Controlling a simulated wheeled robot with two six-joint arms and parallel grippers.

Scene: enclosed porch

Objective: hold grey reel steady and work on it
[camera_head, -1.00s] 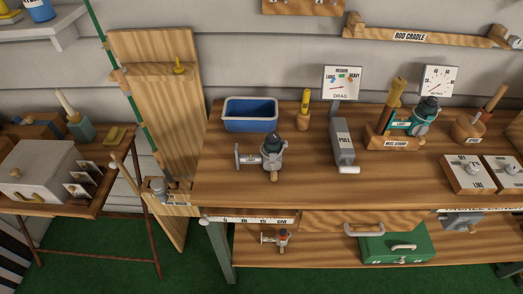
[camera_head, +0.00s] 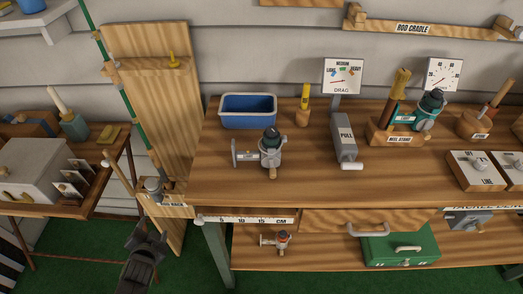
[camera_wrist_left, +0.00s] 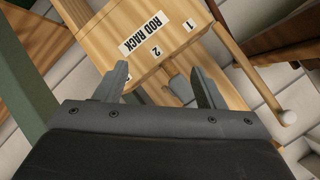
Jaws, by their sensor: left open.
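The grey reel (camera_head: 270,152) sits upright on the wooden bench top, left of centre, with its handle arm and pale knob to the left. A smaller grey reel with a red part (camera_head: 282,238) is on the shelf below. My left gripper (camera_head: 151,231) is low in front of the rod rack, left of the bench, well apart from both reels. In the left wrist view, its fingers (camera_wrist_left: 160,82) are spread and empty, with the rod rack (camera_wrist_left: 165,42) ahead of them. My right gripper is in neither view.
A green rod (camera_head: 135,110) leans upright in the rack. A green tackle box (camera_head: 400,246) is below. Bench top in front of the grey reel is clear.

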